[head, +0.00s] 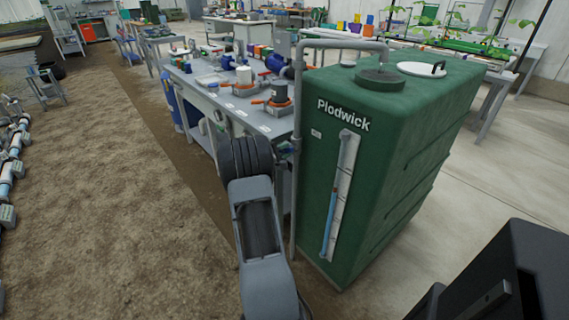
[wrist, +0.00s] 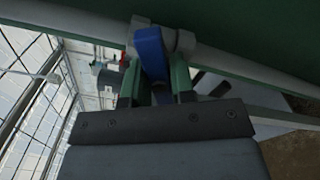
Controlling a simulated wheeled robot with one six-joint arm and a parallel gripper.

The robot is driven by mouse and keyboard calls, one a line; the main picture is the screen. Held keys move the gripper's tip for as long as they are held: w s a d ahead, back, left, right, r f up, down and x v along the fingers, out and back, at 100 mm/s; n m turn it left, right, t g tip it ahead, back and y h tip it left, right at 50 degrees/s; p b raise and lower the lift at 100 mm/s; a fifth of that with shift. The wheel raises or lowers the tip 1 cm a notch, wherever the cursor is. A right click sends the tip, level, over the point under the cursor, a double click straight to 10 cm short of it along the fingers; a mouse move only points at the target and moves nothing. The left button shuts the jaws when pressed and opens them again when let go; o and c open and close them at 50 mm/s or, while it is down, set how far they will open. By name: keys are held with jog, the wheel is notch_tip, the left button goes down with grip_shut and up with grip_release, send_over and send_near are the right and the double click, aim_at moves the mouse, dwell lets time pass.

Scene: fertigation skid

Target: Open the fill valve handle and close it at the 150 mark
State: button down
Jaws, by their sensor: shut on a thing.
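The fill valve handle (wrist: 149,45) is a blue lever on a grey pipe (wrist: 222,60) in the wrist view. My gripper (wrist: 157,86) has its green fingers on either side of the lever and is shut on it. The green Plodwick tank (head: 400,150) stands right of my arm. On its front a white level gauge (head: 341,190) holds a blue column (head: 329,225) reaching about halfway up. The gauge's numbers are too small to read.
A grey pipe (head: 343,44) rises beside the tank and bends over into its top. A grey bench (head: 262,122) with pumps, bottles and orange-handled parts stands behind my arm. Bare soil lies open at left, pale floor at right.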

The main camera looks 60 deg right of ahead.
jog(key=m+b, duration=0.2)
jog(key=b, duration=0.1)
jog(key=m+b, duration=0.2)
jog(key=b, duration=0.2)
jog(key=shift+f, duration=0.4)
jog(key=m+b, duration=0.1)
jog(key=b, duration=0.2)
jog(key=shift+r+m, duration=0.2)
jog(key=shift+m, duration=0.1)
jog(key=shift+r+b, duration=0.15)
jog(key=shift+b, duration=0.3)
jog(key=c, duration=1)
grip_release()
jog(key=shift+c, duration=0.2)
jog(key=p+v, duration=0.2)
jog(key=v, duration=1.2)
jog(key=shift+r, duration=0.15)
